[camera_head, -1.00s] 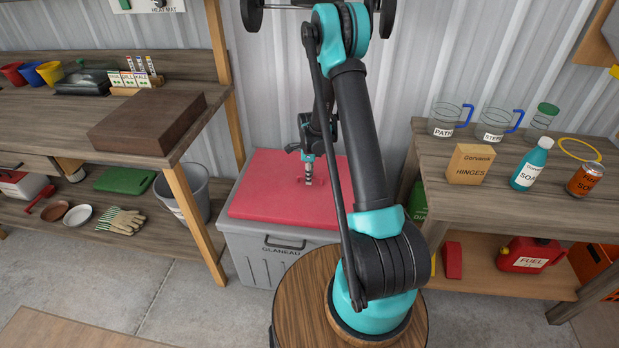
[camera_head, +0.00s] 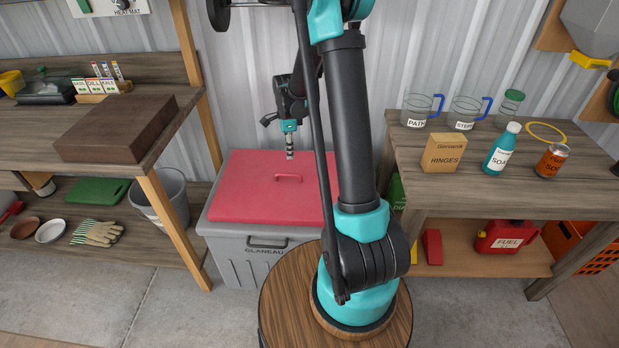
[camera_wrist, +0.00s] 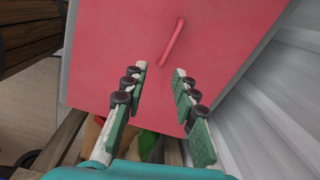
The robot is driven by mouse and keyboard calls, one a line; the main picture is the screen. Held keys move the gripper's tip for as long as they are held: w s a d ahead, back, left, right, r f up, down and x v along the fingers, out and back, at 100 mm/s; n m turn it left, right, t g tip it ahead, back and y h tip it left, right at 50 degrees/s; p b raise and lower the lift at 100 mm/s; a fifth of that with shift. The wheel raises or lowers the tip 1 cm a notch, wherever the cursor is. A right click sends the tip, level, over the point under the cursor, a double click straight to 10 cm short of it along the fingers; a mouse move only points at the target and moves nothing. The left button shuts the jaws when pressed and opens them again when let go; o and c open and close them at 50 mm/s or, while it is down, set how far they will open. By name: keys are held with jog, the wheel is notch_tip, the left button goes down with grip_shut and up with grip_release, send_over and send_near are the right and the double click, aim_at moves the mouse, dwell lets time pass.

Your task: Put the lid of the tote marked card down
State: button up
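The grey tote (camera_head: 245,262) stands on the floor between the two benches, with "GLANEAU" readable on its front; I see no "card" marking. Its red lid (camera_head: 240,195) lies flat over the top and looks shut, with a thin red handle (camera_head: 288,177) in its middle. In the wrist view the lid (camera_wrist: 110,50) fills much of the picture, with its handle (camera_wrist: 173,42) beyond my fingertips. My gripper (camera_wrist: 160,70) is open and empty, its fingers spread. In the head view my gripper (camera_head: 290,155) hangs above the lid, apart from the handle.
A wooden bench (camera_head: 140,160) with a brown block stands left, a grey bucket (camera_head: 165,200) beside the tote. The right bench (camera_head: 440,185) holds jugs, a hinges box, a soap bottle and a can. A corrugated wall is close behind the tote.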

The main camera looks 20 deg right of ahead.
jog(key=s+d+r+n+t, duration=0.1)
jog(key=s+r+n, duration=0.1)
jog(key=s+n, duration=0.7)
jog(key=s+d+r+n+t, duration=0.2)
jog(key=s+n, duration=0.8)
jog(key=s, duration=0.8)
jog(key=shift+s+d+r+t, duration=0.15)
jog(key=shift+s+r+t, duration=0.15)
jog(key=shift+r, duration=0.55)
